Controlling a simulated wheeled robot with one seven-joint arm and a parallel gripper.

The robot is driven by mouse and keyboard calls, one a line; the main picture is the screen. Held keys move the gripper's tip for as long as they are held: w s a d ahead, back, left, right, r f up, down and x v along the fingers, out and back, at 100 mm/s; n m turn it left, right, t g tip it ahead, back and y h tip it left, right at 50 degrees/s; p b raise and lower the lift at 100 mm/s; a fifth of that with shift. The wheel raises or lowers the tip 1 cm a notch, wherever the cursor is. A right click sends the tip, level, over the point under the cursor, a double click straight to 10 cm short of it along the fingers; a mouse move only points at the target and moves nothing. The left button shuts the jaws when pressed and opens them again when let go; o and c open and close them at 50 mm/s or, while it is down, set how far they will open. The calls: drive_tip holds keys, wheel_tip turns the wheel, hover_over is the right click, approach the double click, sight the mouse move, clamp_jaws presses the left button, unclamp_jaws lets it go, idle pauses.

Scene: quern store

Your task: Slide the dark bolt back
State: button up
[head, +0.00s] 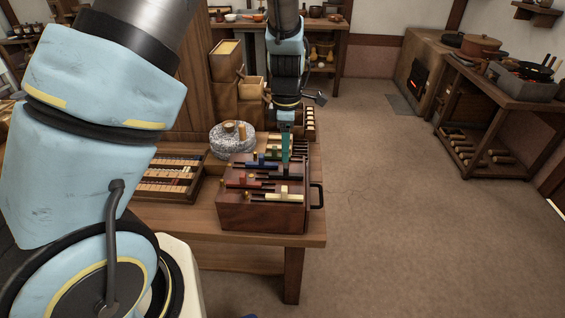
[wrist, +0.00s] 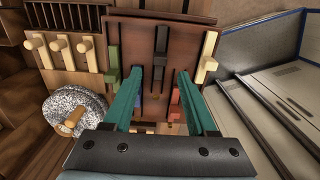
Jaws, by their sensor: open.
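A dark wooden box (head: 262,213) stands on the bench, with several coloured bolts on its top. My gripper (head: 285,158) points down over the far part of that top. In the wrist view its two teal fingers (wrist: 158,76) are apart, with a gap between them. The dark bolt (wrist: 160,42) is a near-black bar with a knob, seen between and beyond the fingertips. I see no contact between the fingers and it. A green bolt (wrist: 113,62) lies left of the fingers and a cream one (wrist: 208,52) to the right. In the head view my gripper partly hides the dark bolt's area.
A speckled quern stone (head: 232,142) sits behind the box on the left, and a slotted tray (head: 172,181) lies left of it. Pale pegs (wrist: 60,45) stick up near the box in the wrist view. The floor (head: 400,230) right of the bench is clear.

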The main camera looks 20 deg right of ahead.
sight(286, 166)
wheel_tip(286, 166, down, 6)
drive_tip(key=shift+f+p, duration=0.1)
drive_tip(key=shift+p, duration=0.3)
clamp_jaws()
idle(0.3)
idle(1.0)
